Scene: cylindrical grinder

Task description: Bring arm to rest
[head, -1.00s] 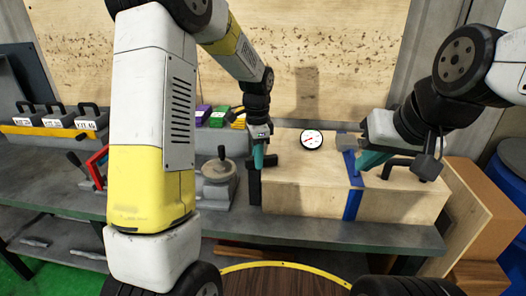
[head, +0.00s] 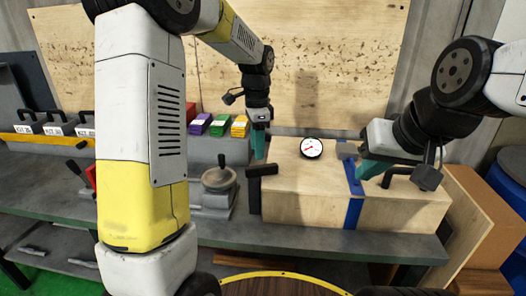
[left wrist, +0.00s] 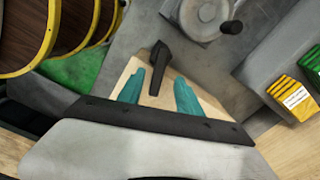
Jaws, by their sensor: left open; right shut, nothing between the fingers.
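My left gripper (head: 258,148) hangs pointing down by the left end of a pale wooden box (head: 295,200), close to its black handle (head: 254,185). In the left wrist view, the teal fingers of the left gripper (left wrist: 159,80) are apart. The black handle (left wrist: 158,62) shows beyond and between them, with no visible grip on it. My right gripper (head: 366,170) is shut and empty over the right part of the box, near the blue strap (head: 354,208). Whether its fingers touch the box is unclear.
A round dial gauge (head: 311,148) stands at the box's back edge. A machine handwheel (head: 219,178) is left of the box. Green and yellow packs (head: 239,127) sit behind it. Grey weights (head: 58,121) stand at far left. The grey bench (head: 290,238) is clear in front.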

